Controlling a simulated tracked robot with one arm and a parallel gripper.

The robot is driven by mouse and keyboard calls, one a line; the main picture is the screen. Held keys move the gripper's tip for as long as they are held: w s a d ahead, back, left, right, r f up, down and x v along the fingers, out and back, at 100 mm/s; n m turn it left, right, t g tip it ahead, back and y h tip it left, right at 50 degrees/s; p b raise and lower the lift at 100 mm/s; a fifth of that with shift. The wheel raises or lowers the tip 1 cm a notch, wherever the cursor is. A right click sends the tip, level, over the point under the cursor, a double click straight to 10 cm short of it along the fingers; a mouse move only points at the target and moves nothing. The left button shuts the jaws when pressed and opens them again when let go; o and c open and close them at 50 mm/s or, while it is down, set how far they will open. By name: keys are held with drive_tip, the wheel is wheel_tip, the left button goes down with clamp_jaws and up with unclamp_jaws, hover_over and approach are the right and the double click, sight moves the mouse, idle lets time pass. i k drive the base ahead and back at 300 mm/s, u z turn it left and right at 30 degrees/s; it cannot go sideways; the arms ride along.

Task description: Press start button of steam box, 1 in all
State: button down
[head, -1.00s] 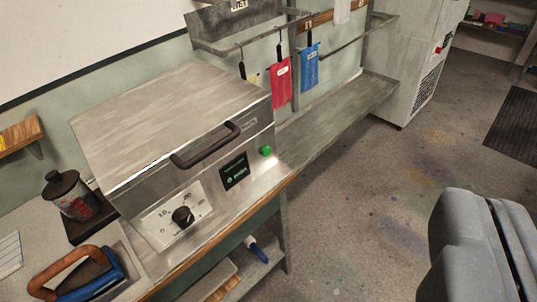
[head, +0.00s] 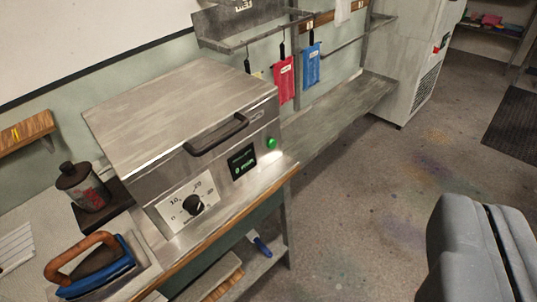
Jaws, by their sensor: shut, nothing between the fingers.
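The steam box (head: 165,105) is a grey metal box with a dark handle on its front, standing on a bench at the left. Its green start button (head: 271,143) is at the right end of the front. A small dark display (head: 242,162) with green text and a black dial (head: 194,205) on a white scale sit to the left of the button. My gripper (head: 487,250) is a grey shape at the lower right, over the floor, well apart from the steam box. Its fingers are closed together with a thin dark seam between them.
A blue iron with a wooden handle (head: 95,264) and a dark jar (head: 84,187) stand left of the steam box. A grey cabinet (head: 412,60) stands at the back. The floor between bench and gripper is clear.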

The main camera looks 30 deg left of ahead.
sight(272, 143)
drive_tip(key=k, duration=0.85)
drive_tip(key=u, duration=1.1)
drive_tip(key=i, duration=1.8)
drive_tip(key=z, duration=2.35)
